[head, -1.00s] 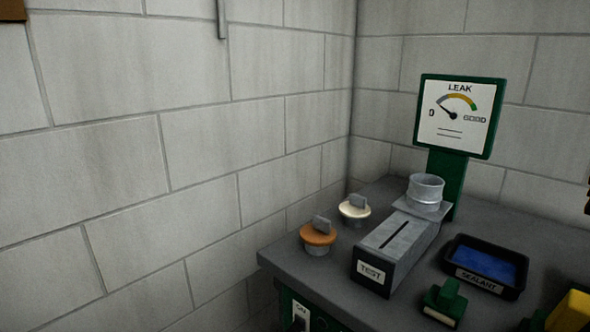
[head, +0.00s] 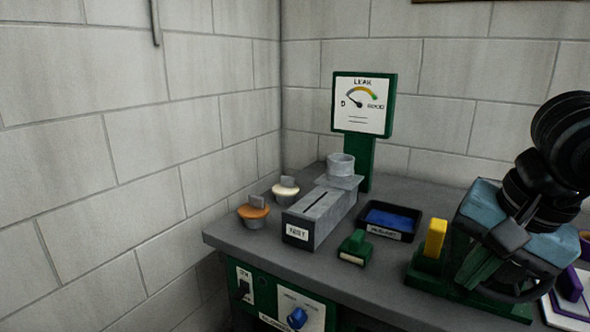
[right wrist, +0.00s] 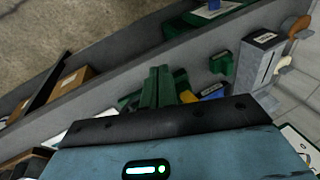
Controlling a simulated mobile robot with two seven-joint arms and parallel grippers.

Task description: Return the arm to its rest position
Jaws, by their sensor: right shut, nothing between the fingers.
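My right arm comes into the head view from the right. Its blue-grey gripper (head: 488,262) hangs over the right part of the bench, pointing down and to the left, with its green fingers together. In the right wrist view the green fingers (right wrist: 158,88) show side by side with nothing held, above the bench. My left gripper is in neither view.
On the grey bench (head: 340,262) are a TEST block (head: 298,233), orange-topped (head: 254,211) and cream-topped (head: 286,189) plugs, a blue sealant tray (head: 390,220) and a green block (head: 355,247). A LEAK gauge (head: 362,104) stands behind. A yellow piece (head: 435,238) is close left of my gripper.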

